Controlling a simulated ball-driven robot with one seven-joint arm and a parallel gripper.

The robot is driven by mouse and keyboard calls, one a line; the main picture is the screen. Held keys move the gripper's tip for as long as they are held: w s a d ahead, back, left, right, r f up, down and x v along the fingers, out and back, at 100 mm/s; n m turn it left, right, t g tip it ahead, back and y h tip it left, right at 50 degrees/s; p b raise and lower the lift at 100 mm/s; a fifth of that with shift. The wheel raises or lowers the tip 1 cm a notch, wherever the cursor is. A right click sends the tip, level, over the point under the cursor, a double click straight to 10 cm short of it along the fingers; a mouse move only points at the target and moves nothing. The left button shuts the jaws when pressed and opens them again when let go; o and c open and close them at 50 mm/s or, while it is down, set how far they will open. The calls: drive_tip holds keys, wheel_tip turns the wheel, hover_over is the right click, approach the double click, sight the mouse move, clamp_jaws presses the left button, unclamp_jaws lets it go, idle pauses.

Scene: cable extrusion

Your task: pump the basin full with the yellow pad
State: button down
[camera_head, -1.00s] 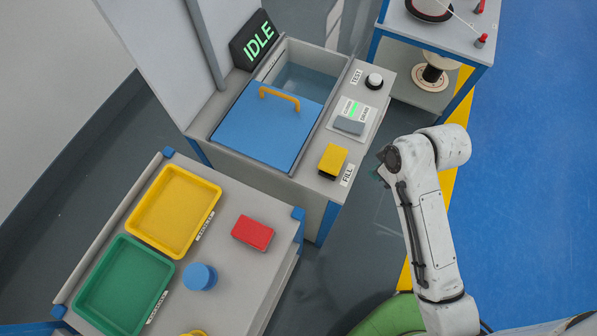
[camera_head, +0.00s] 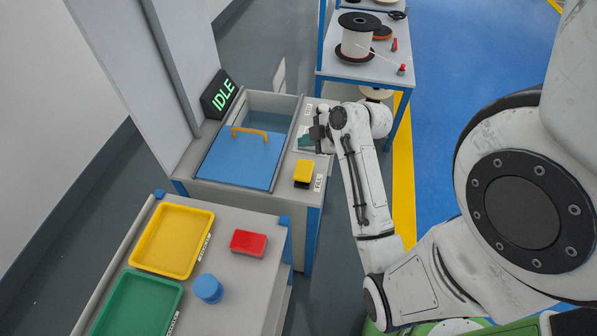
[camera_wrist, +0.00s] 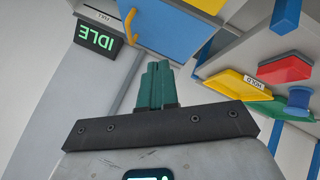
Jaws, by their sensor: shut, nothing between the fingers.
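The yellow pad (camera_head: 304,172) sits on a dark base at the front right of the basin bench, beside a FILL label (camera_head: 319,183). The basin (camera_head: 271,120) shows bluish water in its uncovered back part. A blue lid (camera_head: 238,160) with an orange handle (camera_head: 250,133) covers its front part. My gripper (camera_head: 319,138) is above the bench's right side, behind the yellow pad and apart from it. In the wrist view, my gripper's teal fingers (camera_wrist: 157,84) are shut together and empty.
The display (camera_head: 220,96) reads IDLE. A spool table (camera_head: 342,68) stands behind.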

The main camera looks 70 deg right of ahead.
sight(303, 169)
drive_tip(key=shift+f, duration=0.1)
wheel_tip(303, 169, down, 9)
drive_tip(key=b, duration=0.7)
idle(2.0)
drive_tip(key=shift+f, duration=0.25)
drive_tip(key=shift+f+b, duration=1.1)
drive_tip(key=shift+f, duration=0.25)
idle(1.4)
drive_tip(key=shift+r, duration=0.1)
drive_tip(key=shift+r+p, duration=1.6)
drive_tip(key=shift+r, duration=0.1)
